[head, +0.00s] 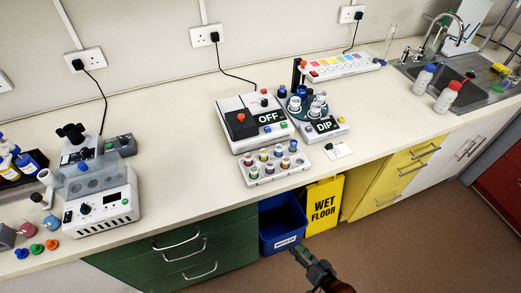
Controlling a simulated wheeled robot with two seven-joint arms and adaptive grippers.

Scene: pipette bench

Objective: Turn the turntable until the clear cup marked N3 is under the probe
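The turntable (306,113) is a dark teal disc on the device labelled DIP (327,126), on the bench right of centre. It carries several small clear cups (295,103); their markings are too small to read, so I cannot tell which is N3. A dark upright post (298,72) with a red top stands at its back left; it may carry the probe, whose tip I cannot make out. My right gripper (298,253) is low in front of the bench, well away from the turntable. Whether its fingers are open is unclear. My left gripper is out of view.
A box labelled OFF (254,122) stands just left of the turntable. A tray of coloured vials (273,164) sits in front, with a white card (338,151) to its right. A colour-striped panel (342,66) is behind. A blue bin (283,222) and yellow WET FLOOR sign (323,205) stand below.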

